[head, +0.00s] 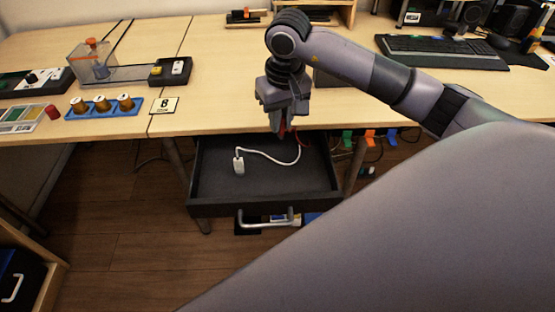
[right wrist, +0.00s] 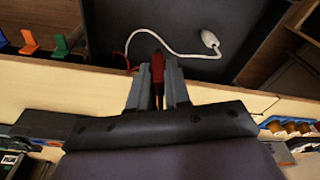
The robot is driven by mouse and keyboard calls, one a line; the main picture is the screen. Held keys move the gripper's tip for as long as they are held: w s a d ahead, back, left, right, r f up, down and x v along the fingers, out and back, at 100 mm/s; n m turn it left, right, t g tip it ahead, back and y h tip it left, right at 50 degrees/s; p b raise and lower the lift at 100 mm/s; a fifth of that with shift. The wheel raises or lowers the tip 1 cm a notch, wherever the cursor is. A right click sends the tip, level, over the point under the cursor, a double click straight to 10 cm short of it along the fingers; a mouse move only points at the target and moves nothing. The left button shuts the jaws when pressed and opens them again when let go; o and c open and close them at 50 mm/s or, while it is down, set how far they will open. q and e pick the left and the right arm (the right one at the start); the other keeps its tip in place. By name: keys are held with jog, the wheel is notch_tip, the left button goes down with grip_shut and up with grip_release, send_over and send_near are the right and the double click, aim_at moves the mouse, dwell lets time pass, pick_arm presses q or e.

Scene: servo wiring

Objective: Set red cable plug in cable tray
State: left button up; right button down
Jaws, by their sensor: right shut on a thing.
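My right gripper (head: 281,115) is shut on the red cable plug (head: 281,130) and holds it above the back part of the open black drawer (head: 215,207), close to the table edge. In the right wrist view the red plug (right wrist: 157,68) sits between the two fingers (right wrist: 157,85). A thin red cable shows near the plug and at the drawer's back. A white plug (head: 239,164) with a white cable (head: 270,155) lies in the drawer. My left gripper is not in view. I cannot tell which thing is the cable tray; the drawer may be it.
Orange and green clips (head: 369,137) hang under the table edge right of the drawer. A blue rack with several copper spools (head: 103,104), a sign marked B (head: 163,105) and a keyboard (head: 440,50) are on the table. The drawer's front and middle floor are mostly bare.

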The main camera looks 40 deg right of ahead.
notch_tip(320, 180, down, 12)
jog(key=shift+f+b, duration=0.15)
jog(key=shift+b, duration=0.2)
jog(key=shift+f, duration=0.1)
jog(key=shift+f, duration=0.15)
jog(key=c, duration=1.1)
grip_release()
jog(key=shift+r, duration=0.35)
jog(key=r, duration=0.4)
jog(key=s+r, duration=0.1)
jog(key=r, duration=0.2)
jog(key=r+p, duration=0.1)
jog(key=r, duration=0.3)
jog(key=shift+s+a+r, duration=0.15)
jog(key=shift+s+r, duration=0.1)
jog(key=shift+r, duration=0.1)
